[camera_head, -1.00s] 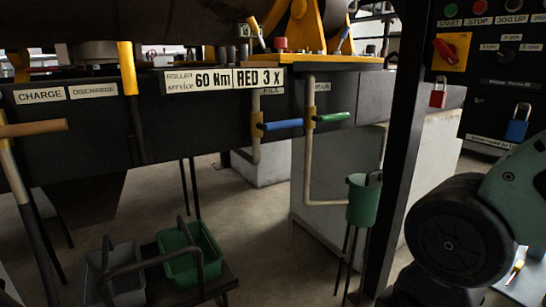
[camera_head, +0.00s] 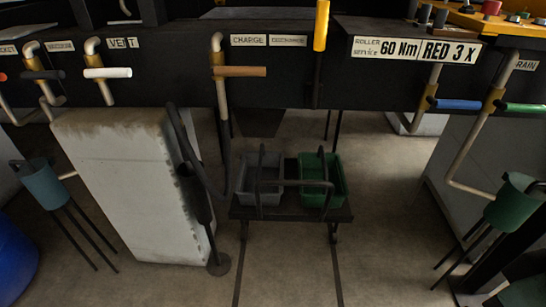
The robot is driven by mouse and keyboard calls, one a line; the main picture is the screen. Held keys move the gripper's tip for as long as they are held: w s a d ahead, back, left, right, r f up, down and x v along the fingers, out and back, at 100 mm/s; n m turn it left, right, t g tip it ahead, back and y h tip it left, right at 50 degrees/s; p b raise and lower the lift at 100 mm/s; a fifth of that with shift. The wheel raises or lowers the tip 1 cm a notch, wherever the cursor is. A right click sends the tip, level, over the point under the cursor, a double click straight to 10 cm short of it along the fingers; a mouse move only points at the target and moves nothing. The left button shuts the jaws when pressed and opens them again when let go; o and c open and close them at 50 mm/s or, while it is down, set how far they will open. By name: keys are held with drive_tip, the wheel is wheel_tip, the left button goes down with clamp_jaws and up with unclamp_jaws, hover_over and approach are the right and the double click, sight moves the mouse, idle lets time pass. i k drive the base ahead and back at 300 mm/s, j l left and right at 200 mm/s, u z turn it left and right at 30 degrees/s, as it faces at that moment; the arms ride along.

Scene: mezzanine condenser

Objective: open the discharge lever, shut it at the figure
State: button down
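A plate reading CHARGE (camera_head: 249,40) and a smaller, blurred plate beside it, the DISCHARGE plate (camera_head: 288,41), are on the dark beam. Just right of them an upright lever with a yellow grip (camera_head: 321,25) stands in front of the beam, its dark shaft running down. It looks like the discharge lever, though no plate is on it. Left of it, a pipe valve with a tan horizontal handle (camera_head: 240,71) hangs below the CHARGE plate. No readout with a figure can be made out. My gripper is not in view.
A cart (camera_head: 290,213) with a grey bin (camera_head: 259,190) and a green bin (camera_head: 324,188) stands below the lever. A pale block (camera_head: 140,180), a blue drum (camera_head: 15,258) and bucket stands flank it. Other valves have white (camera_head: 107,73), blue (camera_head: 458,104) and green handles.

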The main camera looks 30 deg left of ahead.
sight(322, 7)
drive_tip(key=u, duration=1.2)
